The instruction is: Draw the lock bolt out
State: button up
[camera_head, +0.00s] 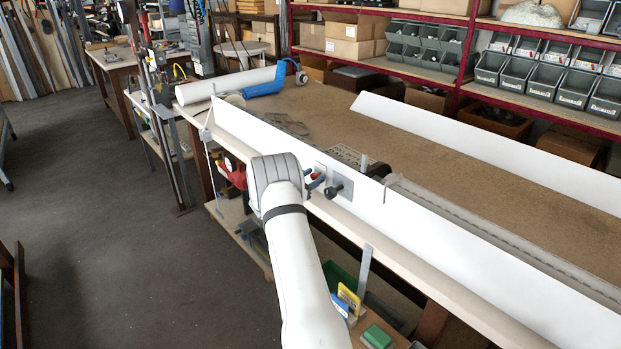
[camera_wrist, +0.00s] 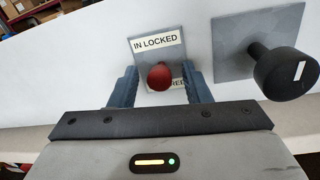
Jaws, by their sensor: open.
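The lock bolt shows a round red knob (camera_wrist: 160,76) on a small grey plate fixed to the white shutter profile (camera_wrist: 90,60). A label (camera_wrist: 157,42) above the knob reads "IN LOCKED". A lower label is mostly hidden by the knob, with only its last letters showing. My gripper (camera_wrist: 161,84) is open, with one blue-grey finger on each side of the red knob. I cannot tell whether either finger touches it. In the head view my arm hides much of the gripper, and the red knob (camera_head: 316,183) shows just right of the wrist.
A black knob (camera_wrist: 287,73) on a square grey plate (camera_wrist: 232,45) stands out close to the right finger. The long white profile (camera_head: 440,240) stands along the bench edge. Another profile (camera_head: 480,148) lies behind on the brown bench top (camera_head: 330,115).

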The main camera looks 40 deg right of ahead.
jog(key=shift+c, duration=0.4)
grip_shut()
jog(key=shift+s+d+f+b, duration=0.1)
jog(key=shift+s+f+b, duration=0.05)
jog(key=shift+b, duration=0.15)
